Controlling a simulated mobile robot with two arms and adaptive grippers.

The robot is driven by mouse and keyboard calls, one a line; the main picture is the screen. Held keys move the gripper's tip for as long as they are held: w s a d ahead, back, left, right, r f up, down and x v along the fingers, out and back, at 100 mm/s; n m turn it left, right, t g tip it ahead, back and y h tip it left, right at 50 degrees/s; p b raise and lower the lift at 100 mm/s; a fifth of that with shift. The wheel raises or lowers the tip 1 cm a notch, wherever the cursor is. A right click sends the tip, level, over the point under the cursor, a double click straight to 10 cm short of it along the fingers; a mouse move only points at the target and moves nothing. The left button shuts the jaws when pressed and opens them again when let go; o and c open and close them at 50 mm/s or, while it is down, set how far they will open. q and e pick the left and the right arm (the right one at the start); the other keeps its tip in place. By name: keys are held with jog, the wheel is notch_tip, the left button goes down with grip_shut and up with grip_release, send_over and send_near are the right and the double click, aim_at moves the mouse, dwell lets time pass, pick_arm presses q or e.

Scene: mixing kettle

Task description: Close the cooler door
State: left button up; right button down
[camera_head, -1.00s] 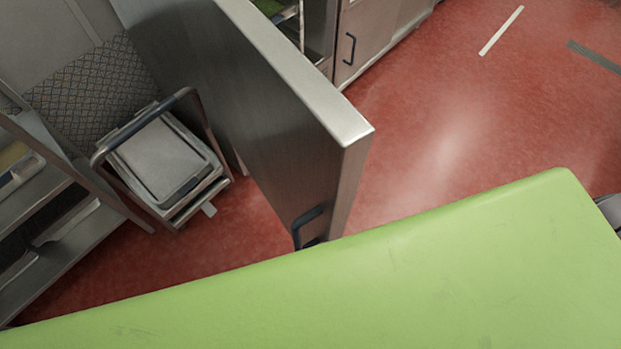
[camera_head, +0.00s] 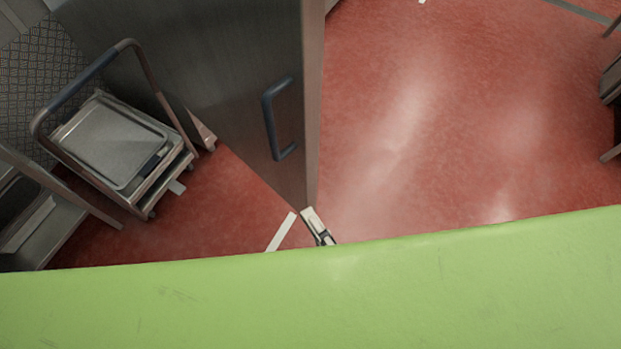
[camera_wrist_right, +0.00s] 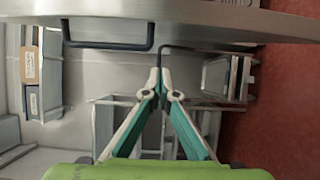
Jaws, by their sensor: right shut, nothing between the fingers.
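The cooler door (camera_head: 235,80) is a tall grey steel panel standing open, its edge facing me in the head view. A dark blue bar handle (camera_head: 278,118) sits on its left face. My right gripper (camera_head: 318,226) is near the bottom end of the door's edge in that view, mostly hidden behind my green body. In the right wrist view the fingers (camera_wrist_right: 160,76) meet at the tips, shut and empty, just below the door (camera_wrist_right: 200,18) and right of a dark handle (camera_wrist_right: 108,44). I cannot tell whether they touch the door. My left gripper is not in view.
A trolley (camera_head: 112,140) with a metal tray stands left of the door. A steel shelf (camera_head: 45,232) is at the left edge. Dark furniture (camera_head: 612,80) shows at the right edge. The red floor (camera_head: 440,110) right of the door is clear.

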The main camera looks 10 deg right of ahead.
aim_at(301, 167)
jog(key=shift+w+a+b, duration=0.2)
jog(key=shift+w+b, duration=0.25)
jog(key=shift+w, duration=1.5)
jog(key=shift+w+a+b, duration=0.15)
jog(key=shift+w+b, duration=0.35)
jog(key=shift+w, duration=1.5)
jog(key=shift+w+a+b, duration=0.2)
jog(key=shift+w+b, duration=0.25)
jog(key=shift+w, duration=1.5)
